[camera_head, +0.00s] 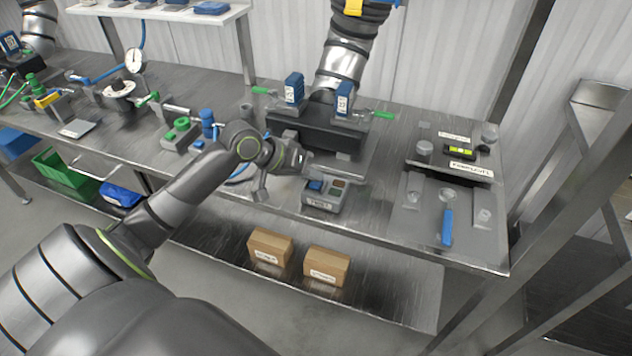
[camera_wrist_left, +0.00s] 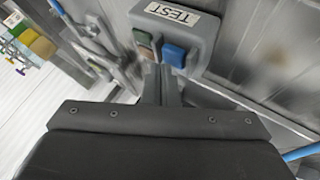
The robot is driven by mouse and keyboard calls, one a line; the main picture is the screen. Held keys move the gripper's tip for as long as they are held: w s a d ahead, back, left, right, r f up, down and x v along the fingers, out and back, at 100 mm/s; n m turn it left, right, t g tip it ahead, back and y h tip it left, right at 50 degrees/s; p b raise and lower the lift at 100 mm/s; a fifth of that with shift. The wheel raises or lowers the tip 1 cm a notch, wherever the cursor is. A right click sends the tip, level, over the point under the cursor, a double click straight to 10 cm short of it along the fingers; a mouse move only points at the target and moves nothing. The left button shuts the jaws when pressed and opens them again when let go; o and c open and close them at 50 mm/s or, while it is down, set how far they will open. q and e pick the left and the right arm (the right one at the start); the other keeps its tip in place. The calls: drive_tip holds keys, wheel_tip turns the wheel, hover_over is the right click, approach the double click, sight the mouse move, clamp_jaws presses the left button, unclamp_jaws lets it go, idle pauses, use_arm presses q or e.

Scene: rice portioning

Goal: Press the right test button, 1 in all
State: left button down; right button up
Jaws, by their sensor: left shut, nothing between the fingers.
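A grey test box (camera_head: 322,203) stands on the metal bench near its front edge. Its top carries a blue button (camera_head: 315,186) on the left and a brown button (camera_head: 338,184) on the right, with a greenish patch below the brown one. In the left wrist view the box is turned round, with its TEST label (camera_wrist_left: 172,14), the blue button (camera_wrist_left: 174,55) and the brown button (camera_wrist_left: 146,52). My left gripper (camera_head: 304,167) is shut and empty, just behind and above the box. In the wrist view its fingertips (camera_wrist_left: 160,72) lie close to the buttons; contact is unclear. My right gripper is not in view.
A dark block (camera_head: 315,133) with blue units stands behind the box. To the right lies a grey tray (camera_head: 420,225) with a blue-handled tool (camera_head: 447,228). Green and blue fittings (camera_head: 180,133) stand left. Two cardboard boxes (camera_head: 327,266) sit on the lower shelf.

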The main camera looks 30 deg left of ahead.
sight(311, 184)
use_arm(q)
drive_tip(key=shift+f, duration=0.5)
idle(0.6)
drive_tip(key=shift+r+p, duration=0.95)
drive_tip(key=shift+p, duration=0.15)
wheel_tip(311, 184, up, 5)
drive_tip(key=p, duration=0.5)
drive_tip(key=shift+p, duration=0.4)
drive_tip(key=shift+f, duration=0.1)
